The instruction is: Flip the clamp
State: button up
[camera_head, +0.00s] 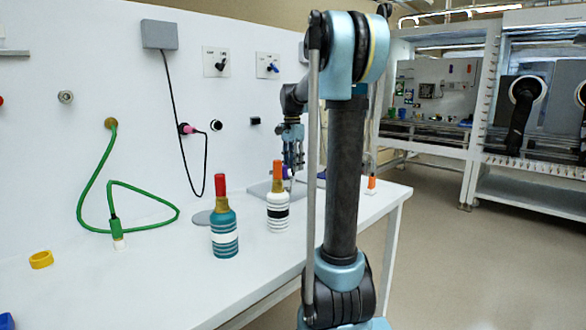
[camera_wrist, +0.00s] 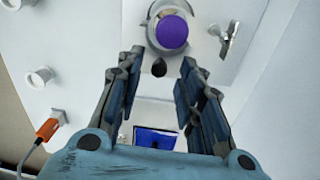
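In the wrist view a small silver lever-like piece (camera_wrist: 228,40), possibly the clamp, stands on a pale plate (camera_wrist: 203,60) at the upper right. Left of it is a round purple-topped part (camera_wrist: 173,32) in a grey ring. A small dark knob (camera_wrist: 159,67) shows between my fingertips, apart from both. My gripper (camera_wrist: 160,72) is open, its fingers spread and empty. In the head view my gripper (camera_head: 292,148) hangs over the far right of the bench, above a grey plate (camera_head: 258,189). The clamp cannot be made out there behind my gripper and arm.
A white banded bottle (camera_head: 277,213) and a teal banded bottle (camera_head: 225,240) stand left of my arm. An orange connector (camera_wrist: 46,129) shows in the wrist view.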

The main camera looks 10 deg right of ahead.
jog(key=shift+f, duration=0.45)
grip_shut()
jog(key=shift+w+a+n, duration=0.1)
jog(key=shift+a+n, duration=0.2)
jog(key=shift+n, duration=0.5)
grip_release()
jog(key=shift+r, duration=0.15)
